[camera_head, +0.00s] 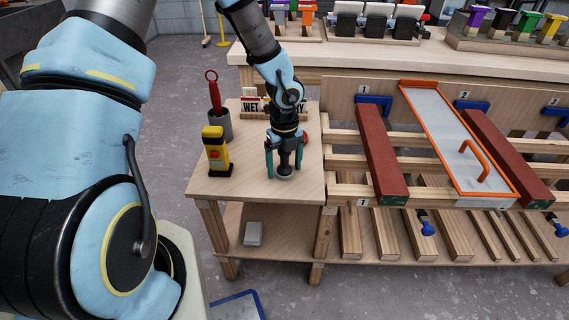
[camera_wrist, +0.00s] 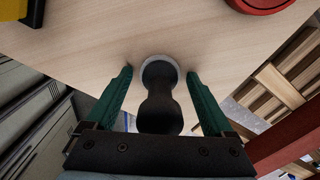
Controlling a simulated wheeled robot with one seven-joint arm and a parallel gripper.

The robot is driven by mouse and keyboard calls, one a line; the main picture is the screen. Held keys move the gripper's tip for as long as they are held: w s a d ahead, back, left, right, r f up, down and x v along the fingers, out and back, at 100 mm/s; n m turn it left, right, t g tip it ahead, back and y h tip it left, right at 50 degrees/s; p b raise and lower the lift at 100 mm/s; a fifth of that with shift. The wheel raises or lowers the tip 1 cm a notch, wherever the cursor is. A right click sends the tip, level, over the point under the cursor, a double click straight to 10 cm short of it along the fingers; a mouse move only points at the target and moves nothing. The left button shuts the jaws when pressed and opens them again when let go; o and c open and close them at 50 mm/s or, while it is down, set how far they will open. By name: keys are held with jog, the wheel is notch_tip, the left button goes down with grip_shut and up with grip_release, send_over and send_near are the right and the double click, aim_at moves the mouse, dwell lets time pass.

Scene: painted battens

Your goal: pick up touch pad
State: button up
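The touch pad (camera_wrist: 161,98) appears to be the dark, waisted knob handle on a round pale grey base, standing upright on the small wooden table. In the wrist view it sits between the two green fingers of my gripper (camera_wrist: 160,80), with a visible gap on each side. In the head view my gripper (camera_head: 286,165) points down over it, fingers apart, and the grey base (camera_head: 285,174) shows between and below the fingertips. The gripper hides much of the handle there.
A yellow-and-black device (camera_head: 215,152) stands left of my gripper. A grey cup (camera_head: 220,126) holding a red-handled tool and a wet/dry sign (camera_head: 252,107) stand behind. The rack with red battens (camera_head: 382,155) and an orange-edged panel (camera_head: 445,135) adjoins on the right. The table's front is clear.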

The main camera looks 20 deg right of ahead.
jog(key=c, duration=1.2)
jog(key=shift+r, duration=0.1)
notch_tip(320, 180, up, 10)
jog(key=shift+f+p, duration=0.1)
jog(key=shift+p, duration=0.65)
